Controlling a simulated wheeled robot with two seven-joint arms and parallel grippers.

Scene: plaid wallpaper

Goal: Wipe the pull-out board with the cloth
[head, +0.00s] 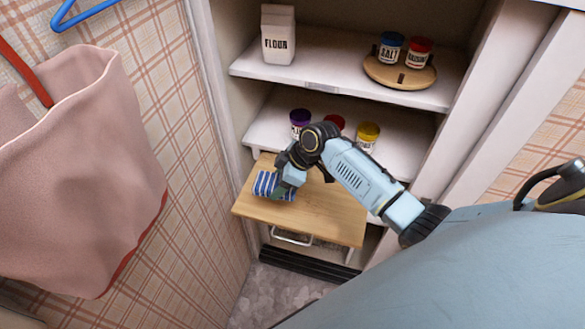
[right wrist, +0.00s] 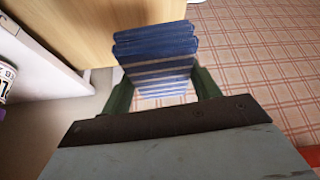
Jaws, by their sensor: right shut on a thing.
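The pull-out board (head: 325,212) is a light wooden slab that juts out from the cupboard below the middle shelf. The cloth (head: 267,184) is blue and white striped and folded, at the left part of the board. My right gripper (head: 278,189) is over the board's left part, shut on the cloth. In the right wrist view the cloth (right wrist: 155,60) sits between the two green fingers, with the board (right wrist: 80,25) behind it to the left. I cannot tell whether the cloth touches the board. My left gripper is not in view.
The middle shelf (head: 270,133) above the board holds a purple-lidded jar (head: 299,119), a red-lidded one and a yellow-lidded jar (head: 368,135). The top shelf holds a flour carton (head: 278,35) and a round wooden turntable (head: 400,73) with two jars. A pink bag (head: 85,170) hangs at left.

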